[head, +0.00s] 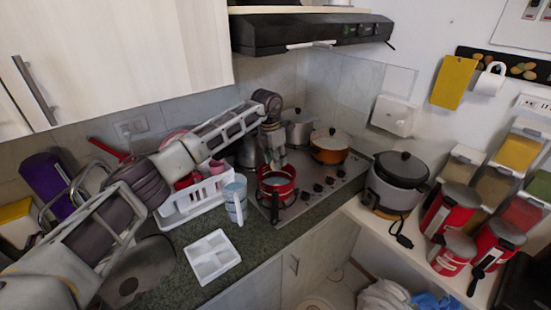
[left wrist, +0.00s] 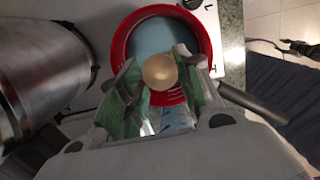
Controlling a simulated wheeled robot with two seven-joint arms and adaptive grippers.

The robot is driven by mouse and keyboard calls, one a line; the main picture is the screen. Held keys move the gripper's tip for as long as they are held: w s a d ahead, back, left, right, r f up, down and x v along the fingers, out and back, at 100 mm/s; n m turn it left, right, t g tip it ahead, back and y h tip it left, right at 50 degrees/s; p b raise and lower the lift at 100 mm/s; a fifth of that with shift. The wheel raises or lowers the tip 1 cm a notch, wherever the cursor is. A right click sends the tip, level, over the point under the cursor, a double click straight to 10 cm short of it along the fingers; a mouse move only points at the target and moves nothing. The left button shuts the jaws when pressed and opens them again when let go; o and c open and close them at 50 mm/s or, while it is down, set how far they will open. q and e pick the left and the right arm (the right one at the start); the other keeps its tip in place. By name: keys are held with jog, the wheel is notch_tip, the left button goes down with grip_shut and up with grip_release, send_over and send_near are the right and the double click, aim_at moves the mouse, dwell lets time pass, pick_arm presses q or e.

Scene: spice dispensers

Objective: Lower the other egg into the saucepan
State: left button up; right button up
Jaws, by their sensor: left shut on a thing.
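The red saucepan (head: 276,191) stands on the front part of the cooktop. In the left wrist view its red rim (left wrist: 121,45) surrounds pale blue contents. My left gripper (head: 276,163) points down over the saucepan. It is shut on a tan egg (left wrist: 160,72), held between its green-padded fingers. In the left wrist view the egg overlaps the near part of the pan's opening; its exact height above the contents cannot be told. I cannot make out another egg in the pan, which is partly hidden by the gripper. My right gripper is not in view.
A steel pot (head: 298,127) and a lidded orange pot (head: 330,148) stand behind the saucepan. A white dish rack (head: 196,199), a pale blue mug (head: 235,200) and an empty-looking white divided tray (head: 212,257) are to its left. A rice cooker (head: 396,182) stands right.

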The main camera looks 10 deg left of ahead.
pick_arm(q)
jog(key=shift+f+b, duration=0.55)
jog(key=shift+f, duration=0.65)
jog(key=shift+f+b, duration=0.4)
jog(key=shift+f, duration=0.45)
jog(key=shift+f+b, duration=0.4)
jog(key=shift+f, duration=0.25)
dwell(0.9)
jog(key=shift+f, duration=0.5)
dwell(0.7)
jog(key=o, duration=1.1)
